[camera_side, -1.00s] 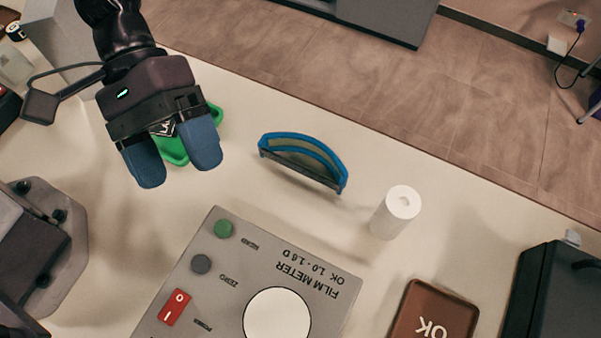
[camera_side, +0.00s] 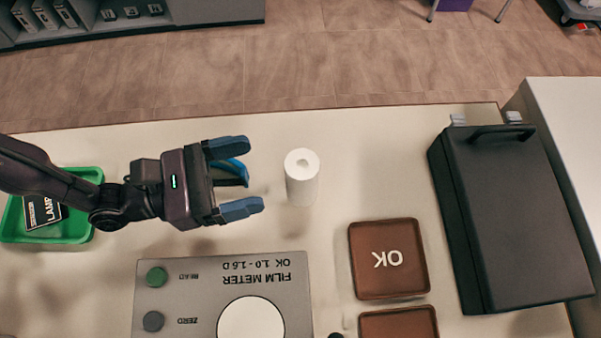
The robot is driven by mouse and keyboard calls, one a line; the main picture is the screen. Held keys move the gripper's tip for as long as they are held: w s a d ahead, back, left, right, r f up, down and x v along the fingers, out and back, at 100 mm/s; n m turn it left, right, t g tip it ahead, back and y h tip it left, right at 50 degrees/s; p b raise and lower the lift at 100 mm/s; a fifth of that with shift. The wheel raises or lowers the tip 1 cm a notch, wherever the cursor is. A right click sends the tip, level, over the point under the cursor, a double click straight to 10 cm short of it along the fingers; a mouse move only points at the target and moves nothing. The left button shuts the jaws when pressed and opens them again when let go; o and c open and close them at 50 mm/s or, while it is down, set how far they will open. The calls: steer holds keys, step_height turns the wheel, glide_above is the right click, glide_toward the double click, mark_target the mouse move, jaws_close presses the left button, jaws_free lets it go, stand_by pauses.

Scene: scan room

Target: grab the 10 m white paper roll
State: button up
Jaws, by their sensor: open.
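The white paper roll (camera_side: 302,179) stands upright on the pale table, right of the middle of the work area, with the hole in its top showing. My gripper (camera_side: 249,176) comes in from the left with its two blue fingers spread and pointing right toward the roll. The fingertips are apart from the roll, with a short gap of table between. Nothing is held. A blue curved-handled object (camera_side: 232,172) shows between and behind the fingers, partly hidden by my gripper.
The grey film meter (camera_side: 290,290) lies in front of the roll. Brown OK tray (camera_side: 415,283) and a second brown tray (camera_side: 400,325) are to the right front. A black case (camera_side: 515,220) stands at right. A green tray (camera_side: 75,232) with a lamp box (camera_side: 42,211) is at left.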

mark_target(296, 173)
step_height(296, 173, down, 4)
steer(key=shift+r, duration=0.1)
steer(key=shift+w+d+r, duration=0.1)
steer(key=shift+d+r, duration=0.1)
steer(key=shift+d, duration=0.55)
steer(key=shift+w+d, duration=0.2)
steer(key=shift+d, duration=0.8)
steer(key=shift+w+d, duration=0.2)
steer(key=shift+d, duration=0.75)
steer(key=shift+w+d, duration=0.2)
steer(key=shift+d, duration=0.8)
steer(key=shift+c, duration=0.3)
steer(key=c, duration=1)
